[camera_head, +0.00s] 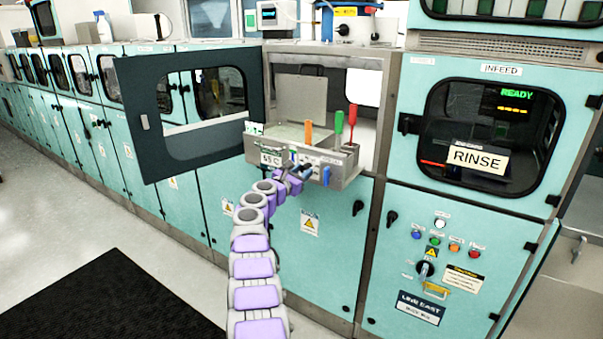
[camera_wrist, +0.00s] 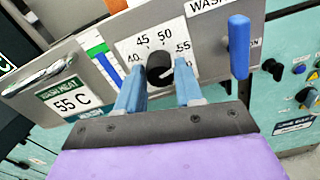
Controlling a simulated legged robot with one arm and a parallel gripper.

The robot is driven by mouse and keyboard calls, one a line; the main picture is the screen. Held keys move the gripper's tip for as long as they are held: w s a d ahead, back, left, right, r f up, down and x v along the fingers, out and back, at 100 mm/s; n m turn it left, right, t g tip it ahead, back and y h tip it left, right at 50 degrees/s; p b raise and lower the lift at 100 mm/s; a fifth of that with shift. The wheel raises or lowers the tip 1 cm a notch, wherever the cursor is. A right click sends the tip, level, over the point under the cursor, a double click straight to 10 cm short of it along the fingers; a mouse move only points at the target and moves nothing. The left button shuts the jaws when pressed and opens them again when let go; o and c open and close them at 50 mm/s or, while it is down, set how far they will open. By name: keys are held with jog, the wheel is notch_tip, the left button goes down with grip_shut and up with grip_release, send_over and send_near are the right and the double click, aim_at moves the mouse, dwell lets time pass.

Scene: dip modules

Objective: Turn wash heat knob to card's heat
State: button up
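The wash heat knob (camera_wrist: 160,69) is black and sits on a white dial plate (camera_wrist: 130,47) marked 40, 45, 50 and 55. A pale mark shows on the knob, but I cannot tell which number it points at. A card (camera_wrist: 68,101) left of the dial reads 55 C; it also shows small in the head view (camera_head: 270,159). My gripper (camera_wrist: 161,72) is open, with one blue-grey finger on each side of the knob and a visible gap to it. In the head view my gripper (camera_head: 300,172) is at the tray front, too small for detail.
A blue lever (camera_wrist: 239,47) stands right of the dial. A coloured gauge strip (camera_wrist: 100,58) lies between card and dial. Orange (camera_head: 308,132), green (camera_head: 339,122) and red (camera_head: 353,117) handles rise from the tray (camera_head: 345,176). An open door (camera_head: 150,168) stands to the left.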

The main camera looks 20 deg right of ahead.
jog(key=shift+o, duration=1.4)
jog(key=shift+w+f, duration=0.2)
jog(key=shift+o, duration=0.7)
jog(key=shift+s+r, duration=0.15)
jog(key=shift+r, duration=0.05)
jog(key=shift+a, duration=0.15)
jog(key=v, duration=1.7)
jog(key=shift+a+f, duration=0.1)
jog(key=shift+f, duration=0.05)
